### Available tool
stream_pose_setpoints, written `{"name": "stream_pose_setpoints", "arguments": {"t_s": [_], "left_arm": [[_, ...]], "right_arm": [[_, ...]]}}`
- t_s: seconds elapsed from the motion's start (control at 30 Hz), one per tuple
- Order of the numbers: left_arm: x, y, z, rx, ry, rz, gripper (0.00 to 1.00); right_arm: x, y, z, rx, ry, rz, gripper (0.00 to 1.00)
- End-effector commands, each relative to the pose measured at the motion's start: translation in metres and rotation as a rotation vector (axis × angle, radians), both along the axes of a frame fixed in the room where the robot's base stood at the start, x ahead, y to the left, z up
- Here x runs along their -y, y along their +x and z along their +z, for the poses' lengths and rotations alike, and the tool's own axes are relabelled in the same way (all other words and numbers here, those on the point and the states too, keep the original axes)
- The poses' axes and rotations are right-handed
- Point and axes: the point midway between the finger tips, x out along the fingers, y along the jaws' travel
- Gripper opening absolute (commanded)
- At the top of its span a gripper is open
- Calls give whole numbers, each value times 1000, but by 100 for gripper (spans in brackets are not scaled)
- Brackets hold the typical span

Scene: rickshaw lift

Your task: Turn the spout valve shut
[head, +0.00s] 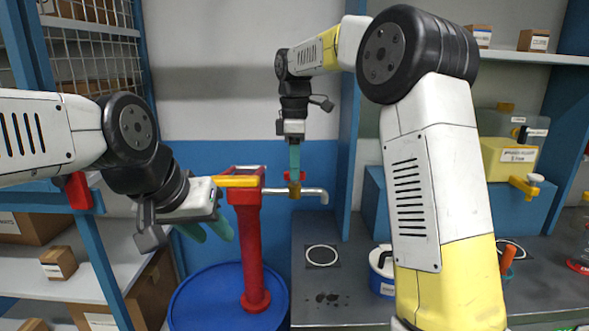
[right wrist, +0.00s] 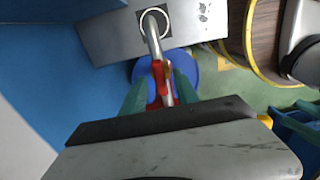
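A red pump (head: 250,240) stands on a blue drum (head: 210,300), with a grey spout pipe (head: 312,192) reaching right over the bench. The spout valve, with a red handle (head: 301,175), sits partway along the pipe. My right gripper (head: 295,178) comes down from above at the valve. In the right wrist view its green fingers (right wrist: 158,82) are spread, one on each side of the pipe and the red valve handle (right wrist: 155,98); contact is not clear. My left gripper (head: 206,232) is left of the pump, its green fingers apart and empty.
A yellow bar (head: 235,181) is at the pump's top. A white ring (head: 322,256) marks the bench below the spout end. A blue-and-white container (head: 382,270) stands on the bench. Shelves with boxes (head: 58,263) are at left. A yellow container (head: 508,158) stands at right.

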Motion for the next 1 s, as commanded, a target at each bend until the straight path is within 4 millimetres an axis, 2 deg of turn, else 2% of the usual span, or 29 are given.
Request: {"name": "stream_pose_setpoints", "arguments": {"t_s": [0.33,0.37,0.53,1.0], "left_arm": [[0,0,0,0,0,0,36],[0,0,0,0,0,0,36],[0,0,0,0,0,0,36],[0,0,0,0,0,0,36]], "right_arm": [[0,0,-6,0,1,-1,36],[0,0,-6,0,1,-1,32],[0,0,-6,0,1,-1,0],[0,0,-6,1,1,-54,0]]}}
